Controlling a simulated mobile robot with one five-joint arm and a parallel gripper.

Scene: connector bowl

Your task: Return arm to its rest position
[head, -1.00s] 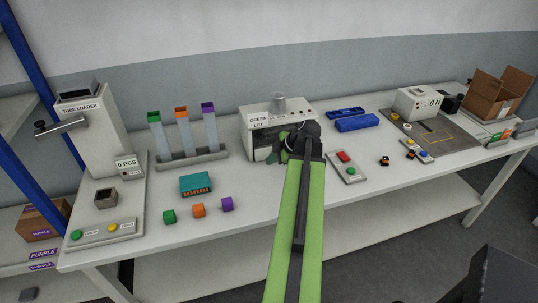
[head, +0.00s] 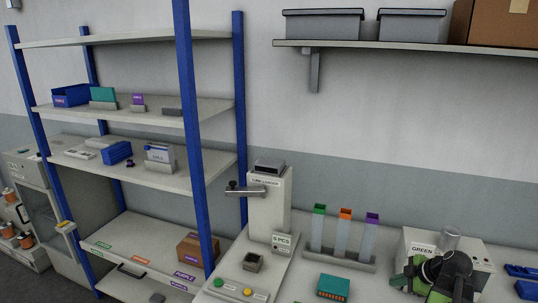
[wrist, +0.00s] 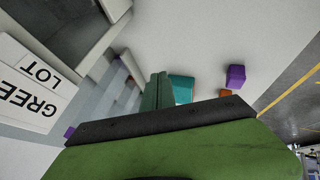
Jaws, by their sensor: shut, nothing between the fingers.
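In the head view my gripper (head: 402,280) is at the lower right, in front of the white machine labelled GREEN (head: 470,262). My green and black arm shows beside it, cut off by the bottom edge. In the wrist view the green fingers (wrist: 156,92) are together and empty, above the dark edge of my own gripper body. The machine's GREEN LOT label (wrist: 32,85) shows close by at the left of that view. The gripper appears to hang over the bench, touching nothing that I can make out.
The tube loader (head: 268,200) and a rack of three coloured-top tubes (head: 342,262) stand left of the machine. A blue-post shelf (head: 187,130) stands left.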

